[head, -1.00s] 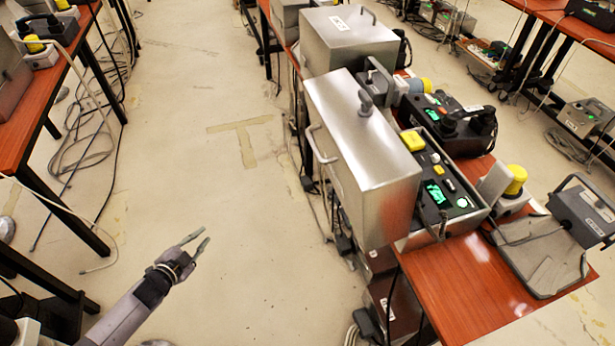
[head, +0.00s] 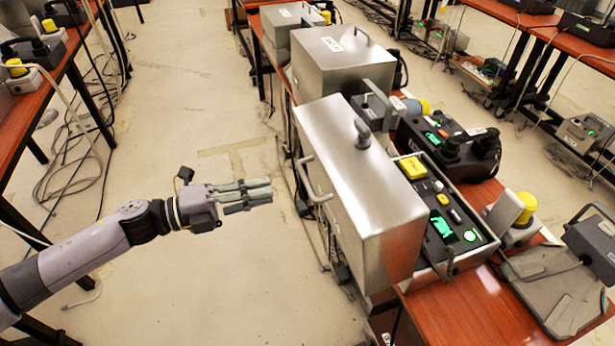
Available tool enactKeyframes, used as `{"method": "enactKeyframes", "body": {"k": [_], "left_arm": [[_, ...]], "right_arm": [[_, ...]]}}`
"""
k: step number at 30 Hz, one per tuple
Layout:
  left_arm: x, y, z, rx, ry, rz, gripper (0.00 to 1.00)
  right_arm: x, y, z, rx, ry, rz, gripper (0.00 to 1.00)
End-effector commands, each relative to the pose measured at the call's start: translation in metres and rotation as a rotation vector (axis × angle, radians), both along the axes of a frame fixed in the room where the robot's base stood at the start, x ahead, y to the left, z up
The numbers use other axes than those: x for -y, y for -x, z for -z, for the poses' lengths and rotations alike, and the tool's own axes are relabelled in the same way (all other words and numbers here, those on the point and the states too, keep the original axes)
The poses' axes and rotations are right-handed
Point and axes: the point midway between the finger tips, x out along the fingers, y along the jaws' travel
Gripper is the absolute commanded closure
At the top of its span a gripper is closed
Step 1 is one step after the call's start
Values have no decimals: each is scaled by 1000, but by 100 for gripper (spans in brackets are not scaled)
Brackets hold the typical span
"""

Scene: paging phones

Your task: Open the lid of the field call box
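The field call box (head: 470,225) nearest me sits on the orange-brown table. Its panel shows, with a yellow button and green lit displays. Its big silver lid (head: 375,200) stands swung up on the left of the panel, partly past the table edge. The lid has a bar handle (head: 312,178) on its left face and a grey knob on top. My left gripper (head: 271,192) is left of the lid, over the floor, pointing right at the handle. Its fingers are extended, apart and empty, not touching the lid. My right gripper is not in view.
Two more silver boxes (head: 342,62) stand behind on the same table (head: 465,315). A black phone unit (head: 455,145), a yellow-capped plug (head: 525,210) and a grey tray (head: 550,290) are to the right. Another table with cables is at left. The floor aisle between is free.

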Motion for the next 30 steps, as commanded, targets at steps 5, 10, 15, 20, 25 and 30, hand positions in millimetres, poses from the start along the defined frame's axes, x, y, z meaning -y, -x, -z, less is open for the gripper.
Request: {"method": "enactKeyframes", "body": {"k": [5, 10, 15, 20, 25, 30], "left_arm": [[39, -13, -3, 1, 3, 2, 82], [70, -23, -1, 1, 1, 0, 82], [88, -29, 1, 1, 0, -2, 82], [95, -31, 3, 0, -1, -2, 82], [96, -32, 3, -1, -2, -2, 82], [96, -32, 3, 0, -1, -2, 88]], "right_arm": [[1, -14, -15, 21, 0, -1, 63], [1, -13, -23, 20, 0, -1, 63], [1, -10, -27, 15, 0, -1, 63], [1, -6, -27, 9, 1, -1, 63], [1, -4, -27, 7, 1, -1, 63], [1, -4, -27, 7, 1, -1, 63]]}}
